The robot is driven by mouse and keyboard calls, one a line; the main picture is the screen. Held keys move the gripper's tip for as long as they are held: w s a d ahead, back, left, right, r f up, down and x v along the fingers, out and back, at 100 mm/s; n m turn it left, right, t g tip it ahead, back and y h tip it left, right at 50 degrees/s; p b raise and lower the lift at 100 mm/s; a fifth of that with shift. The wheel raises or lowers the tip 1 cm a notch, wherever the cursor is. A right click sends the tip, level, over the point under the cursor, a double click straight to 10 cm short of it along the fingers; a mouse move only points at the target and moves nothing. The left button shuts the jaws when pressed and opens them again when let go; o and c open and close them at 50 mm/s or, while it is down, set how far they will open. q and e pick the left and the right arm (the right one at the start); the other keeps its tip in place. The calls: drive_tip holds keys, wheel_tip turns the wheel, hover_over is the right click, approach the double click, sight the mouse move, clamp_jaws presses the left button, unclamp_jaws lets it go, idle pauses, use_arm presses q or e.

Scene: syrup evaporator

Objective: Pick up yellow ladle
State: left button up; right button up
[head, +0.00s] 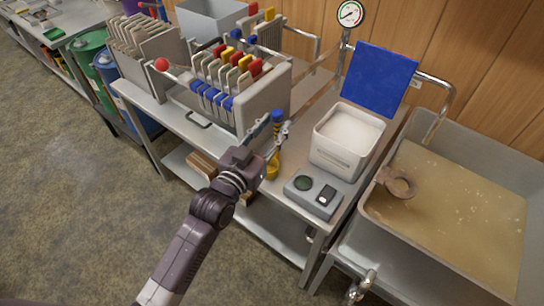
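A yellow object (272,166), probably the yellow ladle, shows just beyond and below my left gripper at the front edge of the metal table. Its shape is partly hidden by the gripper. A blue piece (277,116) stands upright above it, in line with it; I cannot tell whether the two are one thing. My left gripper (275,132) reaches up to this spot, its fingers at the height between the blue and yellow parts. I cannot tell whether the fingers hold anything. My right gripper is not in view.
A filter press (262,100) with coloured tabs stands left of the gripper. A white tub (347,138) and a grey scale (312,194) stand to the right. A large metal pan (450,205) of brownish liquid is at far right. The floor (75,190) at left is clear.

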use_arm(q)
drive_tip(key=shift+x, duration=1.05)
clamp_jaws()
